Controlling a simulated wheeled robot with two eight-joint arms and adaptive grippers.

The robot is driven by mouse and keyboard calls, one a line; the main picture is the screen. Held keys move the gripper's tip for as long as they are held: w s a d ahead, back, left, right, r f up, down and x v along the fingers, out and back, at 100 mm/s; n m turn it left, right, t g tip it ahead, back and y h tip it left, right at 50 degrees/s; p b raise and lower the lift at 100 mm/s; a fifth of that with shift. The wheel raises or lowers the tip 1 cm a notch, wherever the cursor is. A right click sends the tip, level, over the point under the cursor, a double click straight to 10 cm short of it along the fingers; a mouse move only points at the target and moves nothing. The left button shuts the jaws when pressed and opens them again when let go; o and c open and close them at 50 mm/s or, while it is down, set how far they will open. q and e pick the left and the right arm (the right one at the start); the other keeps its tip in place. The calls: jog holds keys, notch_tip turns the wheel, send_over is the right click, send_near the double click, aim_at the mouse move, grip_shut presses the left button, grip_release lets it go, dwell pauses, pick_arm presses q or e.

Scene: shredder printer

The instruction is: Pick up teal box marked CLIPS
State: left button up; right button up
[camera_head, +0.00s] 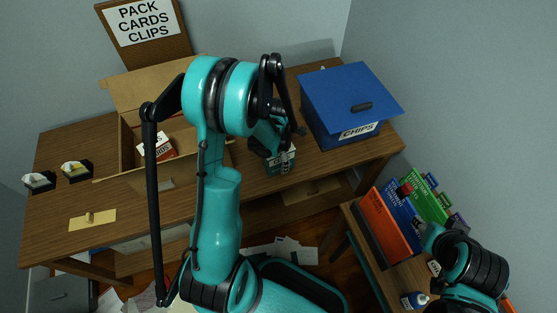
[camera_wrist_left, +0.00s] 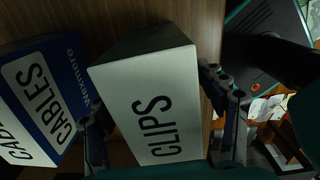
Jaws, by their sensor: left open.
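The teal box marked CLIPS (camera_head: 281,164) stands near the front edge of the wooden table, partly hidden by my left gripper (camera_head: 274,146). In the left wrist view the CLIPS box (camera_wrist_left: 150,98) shows a large white label face and dark sides. There my left gripper (camera_wrist_left: 163,125) is open, with one finger at each side of the box. I cannot tell whether the fingers touch it. Part of my right arm shows at the lower right of the head view; its fingers are not clear.
An open cardboard box (camera_head: 128,148) holds a red-and-white box (camera_head: 157,146). A sign (camera_head: 143,20) reads PACK CARDS CLIPS. A blue bin marked CHIPS (camera_head: 345,95) stands to the right. A blue CABLES box (camera_wrist_left: 42,88) is close beside the CLIPS box in the left wrist view.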

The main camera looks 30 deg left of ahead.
pick_arm(q)
jog(key=c, duration=1.4)
jog(key=shift+r, duration=0.15)
